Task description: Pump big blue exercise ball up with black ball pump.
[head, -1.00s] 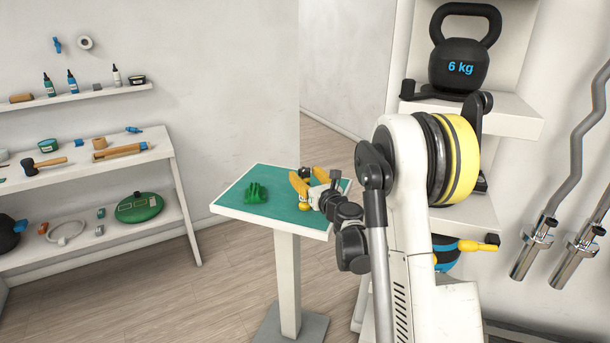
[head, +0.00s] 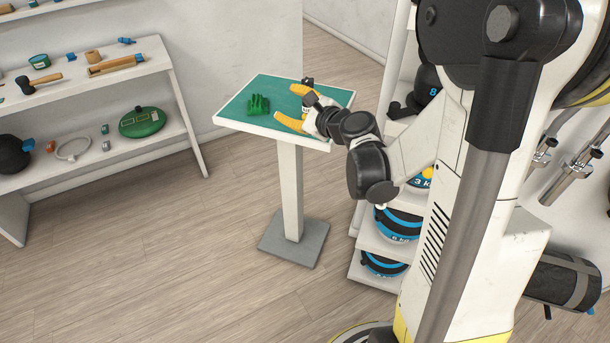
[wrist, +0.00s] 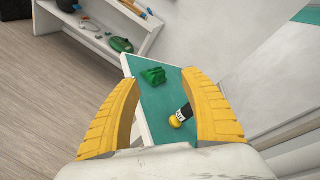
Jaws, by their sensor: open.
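My gripper (head: 297,106) is open, its two yellow fingers spread above a small table with a green top (head: 262,93). In the wrist view the fingers (wrist: 162,80) stand apart with nothing between them. A small black and yellow item (wrist: 181,116) lies on the table near the right finger; I cannot tell what it is. I cannot make out a big blue exercise ball or a black ball pump in either view.
A green object (head: 258,105) lies on the table. A white rack to the right holds blue and black weighted balls (head: 397,224). White shelves (head: 130,73) at left hold tools and a green case (head: 142,122). Open wooden floor (head: 160,250) lies in front.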

